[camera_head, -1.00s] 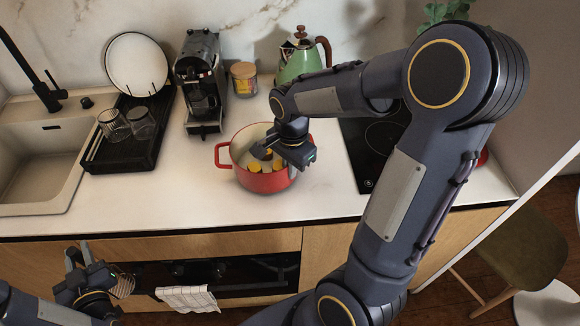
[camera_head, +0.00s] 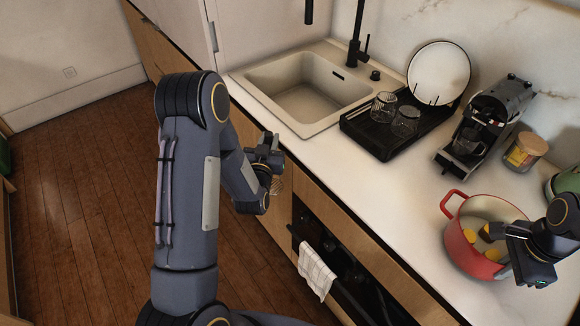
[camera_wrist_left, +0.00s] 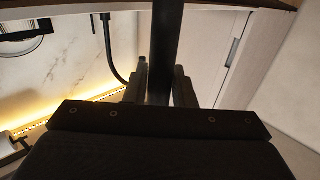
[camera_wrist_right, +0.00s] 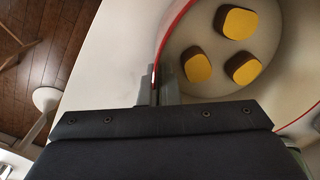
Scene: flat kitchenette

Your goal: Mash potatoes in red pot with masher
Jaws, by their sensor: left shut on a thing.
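The red pot (camera_head: 462,240) stands on the counter at the right of the head view, with yellow potato pieces (camera_head: 470,236) inside. Three brown-sided yellow pieces (camera_wrist_right: 238,23) show on its floor in the right wrist view. My right gripper (camera_head: 497,231) is at the pot's rim; its fingers (camera_wrist_right: 158,92) are close together with the red wall between them. My left gripper (camera_head: 266,148) is in front of the counter edge, shut on the masher, whose dark handle (camera_wrist_left: 166,50) rises between the fingers.
A sink (camera_head: 310,92), a black drying rack (camera_head: 370,140) with glasses and a plate, a coffee machine (camera_head: 487,125) and a lidded jar (camera_head: 525,150) line the counter. A towel (camera_head: 316,269) hangs on the oven front. The counter before the rack is clear.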

